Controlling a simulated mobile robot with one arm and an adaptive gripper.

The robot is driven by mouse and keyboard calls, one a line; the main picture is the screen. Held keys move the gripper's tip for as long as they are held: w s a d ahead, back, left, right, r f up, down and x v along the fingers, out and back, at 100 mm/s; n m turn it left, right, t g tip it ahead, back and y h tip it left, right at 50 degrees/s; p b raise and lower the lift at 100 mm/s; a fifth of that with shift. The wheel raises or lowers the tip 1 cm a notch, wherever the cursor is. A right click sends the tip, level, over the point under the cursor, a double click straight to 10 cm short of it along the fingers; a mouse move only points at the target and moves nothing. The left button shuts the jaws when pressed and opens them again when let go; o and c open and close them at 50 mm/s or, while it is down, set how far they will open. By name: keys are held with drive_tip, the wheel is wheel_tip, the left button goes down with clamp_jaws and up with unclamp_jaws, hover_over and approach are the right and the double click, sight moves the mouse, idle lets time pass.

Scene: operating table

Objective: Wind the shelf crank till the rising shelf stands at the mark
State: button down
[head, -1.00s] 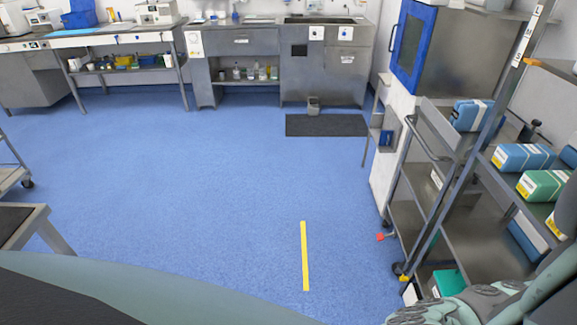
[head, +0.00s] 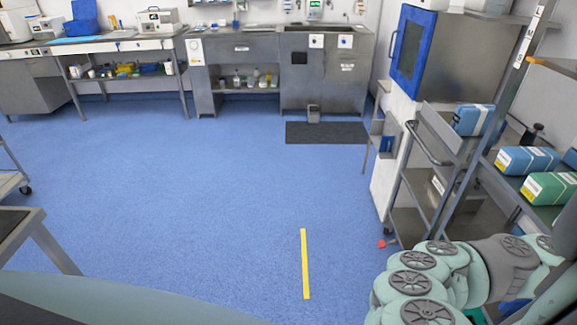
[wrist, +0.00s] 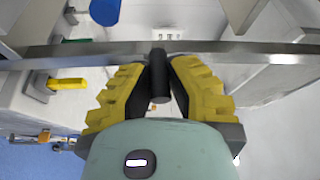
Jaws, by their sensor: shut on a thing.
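In the wrist view my gripper (wrist: 157,95) has its two yellow ribbed fingers closed around a black cylindrical handle (wrist: 159,75), which looks like the crank's grip. The crank's arm is not clearly visible. In the head view my arm covers the lower right and my gripper is out of sight. The shelf rack's post (head: 515,75) carries a white strip with dark marks (head: 528,38).
Blue boxes (head: 473,120) and a green box (head: 550,188) sit on the rack shelves. A metal bar (wrist: 240,47) crosses the wrist view behind the handle. A blue-doored cabinet (head: 412,45) stands behind the rack. The blue floor (head: 180,190) is open left of a yellow floor strip (head: 305,262).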

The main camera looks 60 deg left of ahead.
drive_tip(key=shift+d+r, duration=0.1)
idle(0.3)
drive_tip(key=c, duration=0.9)
unclamp_jaws()
drive_tip(key=shift+s+a, duration=0.2)
drive_tip(key=shift+a, duration=0.3)
drive_tip(key=v, duration=1.1)
